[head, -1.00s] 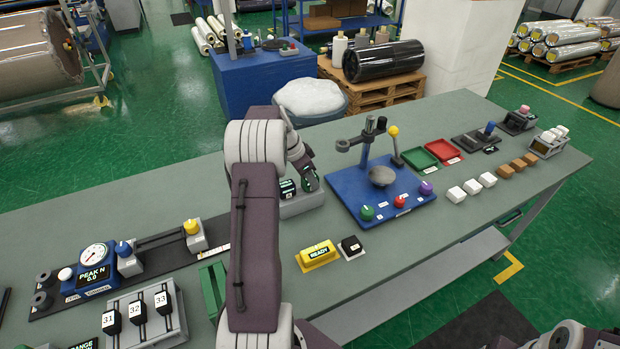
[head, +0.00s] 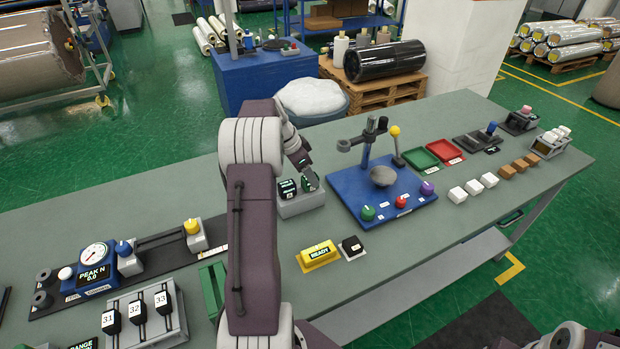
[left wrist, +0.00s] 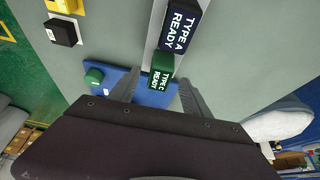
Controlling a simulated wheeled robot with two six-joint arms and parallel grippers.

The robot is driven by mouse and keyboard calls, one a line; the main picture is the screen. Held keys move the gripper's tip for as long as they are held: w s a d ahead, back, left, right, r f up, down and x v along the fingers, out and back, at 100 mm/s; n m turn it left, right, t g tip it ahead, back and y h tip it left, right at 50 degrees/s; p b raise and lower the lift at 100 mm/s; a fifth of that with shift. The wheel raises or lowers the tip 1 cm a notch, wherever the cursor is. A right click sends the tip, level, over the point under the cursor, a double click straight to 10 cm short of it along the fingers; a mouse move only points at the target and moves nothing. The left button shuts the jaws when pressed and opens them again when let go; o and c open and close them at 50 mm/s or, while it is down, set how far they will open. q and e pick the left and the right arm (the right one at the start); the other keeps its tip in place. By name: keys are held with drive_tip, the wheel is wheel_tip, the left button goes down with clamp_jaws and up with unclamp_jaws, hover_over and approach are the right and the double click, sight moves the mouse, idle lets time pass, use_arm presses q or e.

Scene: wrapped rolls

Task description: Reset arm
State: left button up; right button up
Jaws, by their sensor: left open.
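My left gripper (head: 307,165) is above the grey two-slot holder (head: 301,206) in the middle of the table. Its fingers are open and empty in the left wrist view (left wrist: 158,84). A green block (left wrist: 161,72) labelled TYPE C READY shows between and beyond the fingertips, and appears apart from them. A dark block (left wrist: 181,28) labelled TYPE A READY stands beside it. In the head view the dark block (head: 287,189) and the green block (head: 308,186) sit in the holder, the green one partly behind the gripper.
A blue station (head: 350,192) with a post and knobs stands right of the holder. A yellow READY box (head: 318,256) and a small black button box (head: 352,246) are in front. A gauge unit (head: 95,268) is at left. White blocks (head: 473,187) stand at right.

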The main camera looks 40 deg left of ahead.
use_arm(q)
drive_tip(key=v, duration=0.6)
drive_tip(key=shift+r, duration=0.2)
drive_tip(key=shift+s, duration=0.1)
